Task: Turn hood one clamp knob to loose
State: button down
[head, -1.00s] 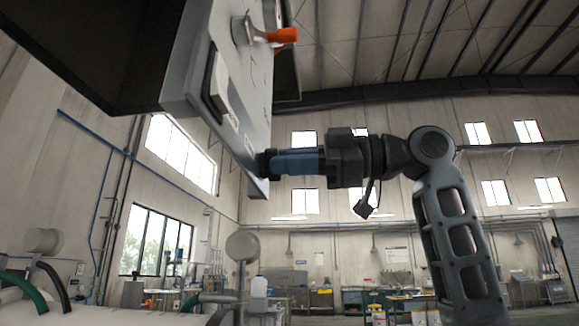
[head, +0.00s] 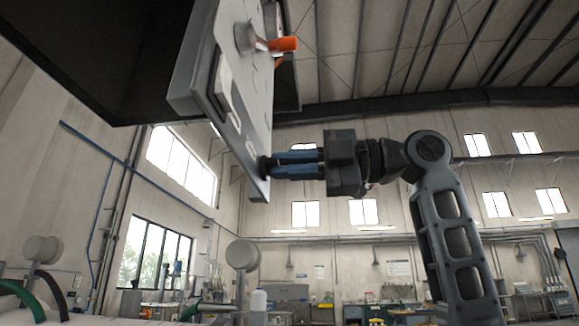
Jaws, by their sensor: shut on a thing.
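A grey panel (head: 258,120) on the side of a dark hood (head: 110,60) hangs at the upper left in the head view. A small dark knob (head: 264,167) sits near the panel's lower edge. My gripper (head: 272,166) is at this knob, with its blue fingers reaching left to it and shut on it. The fingertips and the knob partly overlap, so any marks on the knob are hidden. An orange-handled lever (head: 283,44) sticks out from the upper part of the panel, well above my gripper.
Below left stand machines with a round grey end cap (head: 242,254) and green and black hoses (head: 22,295). Workbenches (head: 385,308) line the far wall. The air right of the panel and below my arm is free.

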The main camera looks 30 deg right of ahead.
dwell(0.5)
jog(key=c, duration=1.1)
grip_release()
jog(key=shift+c, duration=0.2)
jog(key=b+v, duration=0.1)
jog(key=v, duration=0.7)
